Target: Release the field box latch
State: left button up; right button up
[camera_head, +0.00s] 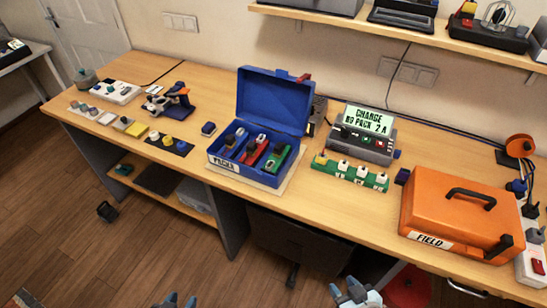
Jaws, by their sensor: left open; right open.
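The orange field box (455,207) stands closed on the right part of the workbench, with a white FIELD label (432,241) on its front. A black carrying handle (470,193) lies on its lid. A black latch (503,246) shows at its front right corner; whether it is fastened is too small to tell. My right gripper (357,294) is open and empty at the bottom edge, in front of the bench and left of the box. My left gripper (176,301) is open and empty further left at the bottom edge, partly cut off.
An open blue box (272,103) labelled PACKS holds coloured packs mid-bench. A grey unit (361,139) with a lit display stands behind a green strip (350,174). A white power strip (530,265) and cables crowd the field box's right side.

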aim_at(507, 240)
jog(key=z, duration=2)
